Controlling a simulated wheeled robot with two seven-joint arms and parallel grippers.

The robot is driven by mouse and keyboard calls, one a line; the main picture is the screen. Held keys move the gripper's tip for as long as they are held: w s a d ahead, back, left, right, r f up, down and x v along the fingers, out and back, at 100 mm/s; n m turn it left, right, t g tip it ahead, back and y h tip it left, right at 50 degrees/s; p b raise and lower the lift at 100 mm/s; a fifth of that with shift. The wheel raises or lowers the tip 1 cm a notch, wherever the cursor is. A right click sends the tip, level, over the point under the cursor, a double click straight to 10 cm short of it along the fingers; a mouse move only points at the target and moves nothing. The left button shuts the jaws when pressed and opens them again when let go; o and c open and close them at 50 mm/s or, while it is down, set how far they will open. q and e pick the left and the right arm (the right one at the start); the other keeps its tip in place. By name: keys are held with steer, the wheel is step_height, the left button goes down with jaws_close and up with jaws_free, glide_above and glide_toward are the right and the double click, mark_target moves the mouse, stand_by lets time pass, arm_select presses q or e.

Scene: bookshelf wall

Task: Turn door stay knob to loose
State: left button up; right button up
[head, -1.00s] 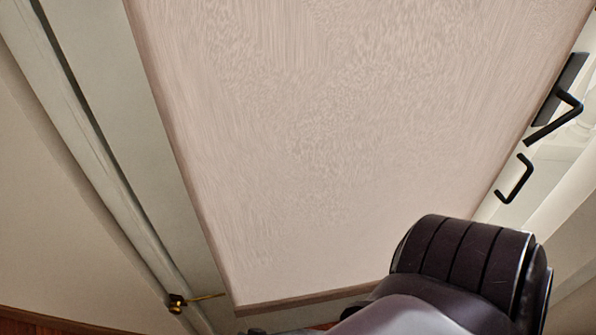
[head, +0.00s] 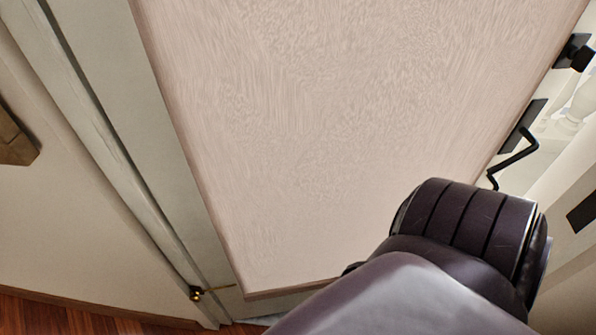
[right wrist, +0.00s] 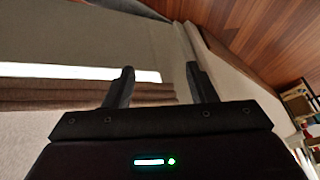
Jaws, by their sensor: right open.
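A small brass fitting with a thin rod (head: 196,293), which looks like the door stay and its knob, sits low on the pale frame at the lower left of the head view. The rod points right towards the bottom corner of the door (head: 350,130). I cannot tell the knob's setting at this size. My right gripper (right wrist: 158,82) is open and empty in the right wrist view, with no knob between its fingers. The dark arm in the head view hides the area at lower right. My left gripper is not in view.
The large pale door fills the middle of the head view. A black handle (head: 518,150) is at its right edge. The pale door frame (head: 100,130) runs down the left, above the wooden floor (head: 70,316). A brown object (head: 15,140) is at the left edge.

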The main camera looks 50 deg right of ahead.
arm_select(q)
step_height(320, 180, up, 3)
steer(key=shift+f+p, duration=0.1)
steer(key=shift+p, duration=0.8)
arm_select(e)
steer(key=s, duration=0.2)
steer(key=s+d+n+g, duration=0.1)
steer(key=shift+r, duration=0.4)
steer(key=shift+w, duration=0.1)
